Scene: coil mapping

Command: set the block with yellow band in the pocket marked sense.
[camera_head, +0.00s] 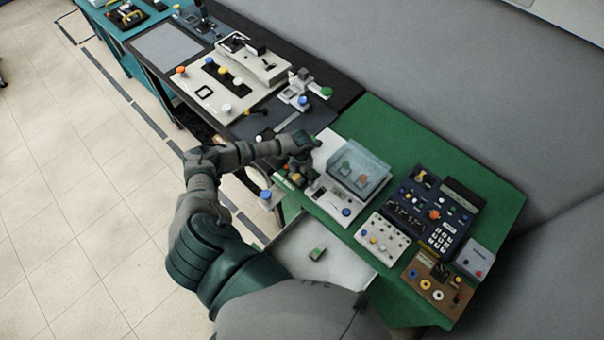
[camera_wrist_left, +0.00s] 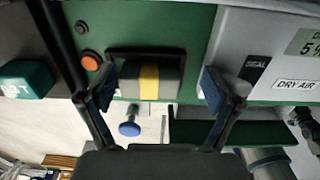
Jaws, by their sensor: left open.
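The block with yellow band (camera_wrist_left: 149,80) shows in the left wrist view, dark grey with the band around its middle, at a dark recess in a green panel. My left gripper (camera_wrist_left: 157,90) is open, its two fingers apart on either side of the block in that view; I cannot tell whether they touch it. In the head view, my left gripper (camera_head: 303,152) is over the left end of the green bench, small and partly merged with dark parts behind it. I cannot read any pocket marked sense. My right gripper is not in view.
A grey box marked SEAL and DRY AIR (camera_wrist_left: 270,55) stands right of the block; a clear-lidded case (camera_head: 358,168) is on the bench. An open white drawer (camera_head: 290,250) holds a small green block (camera_head: 317,253). Control panels (camera_head: 432,213) crowd the bench's right side.

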